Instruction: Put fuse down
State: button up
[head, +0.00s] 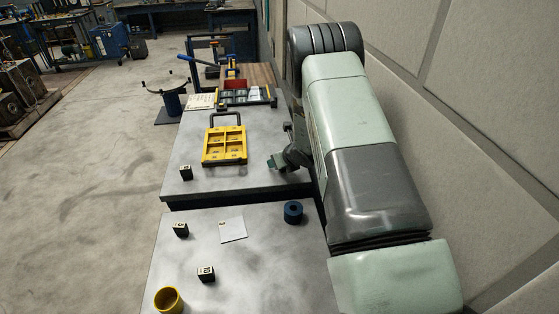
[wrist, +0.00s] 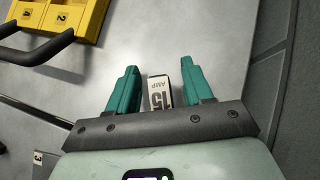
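The fuse (wrist: 160,92), a small dark block with a white face reading "15 AMP", shows in the wrist view between the two teal fingers of my gripper (wrist: 160,88). Narrow gaps show between the fuse and both fingers, so the fingers are open around it and apart from it. The lower end of the fuse is hidden behind the gripper's dark bar. In the head view my gripper (head: 277,162) is low over the grey table, right of the yellow tray (head: 207,160). I cannot make out the fuse there.
The yellow tray with numbered compartments (wrist: 41,24) has a dark handle. Small black numbered blocks (head: 186,172) stand on the grey tables. A blue ring (head: 293,212), a white sheet (head: 232,230) and a yellow cup (head: 169,299) are on the nearer table. A wall runs along the right.

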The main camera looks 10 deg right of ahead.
jog(key=shift+s+d+r, duration=0.1)
jog(key=shift+s+r, duration=0.1)
jog(key=shift+r, duration=0.2)
jog(key=v, duration=1.1)
jog(key=s+a+r+n+y, duration=0.1)
jog(key=a+r+n+y, duration=0.2)
jog(key=r, duration=0.4)
jog(key=s+a+r+n, duration=0.2)
jog(key=a+r+n, duration=0.15)
jog(key=r, duration=0.35)
jog(key=s+a+r+n+g+y, duration=0.1)
jog(key=s+a+r+n+g, duration=0.3)
jog(key=s+r+n, duration=0.7)
jog(key=s+d+r+n+h, duration=0.2)
jog(key=s+n, duration=0.2)
jog(key=s, duration=0.3)
jog(key=s+d+r+n+h, duration=0.2)
jog(key=s+d+n+h, duration=0.1)
jog(key=s+n, duration=0.2)
jog(key=s+d+r+n+t+h, duration=0.1)
jog(key=s+d+r+n+h, duration=0.1)
jog(key=s+n, duration=0.3)
jog(key=s+d, duration=0.1)
jog(key=s, duration=0.3)
jog(key=shift+s+d+r, duration=0.25)
jog(key=shift+r, duration=0.05)
jog(key=shift+n, duration=0.25)
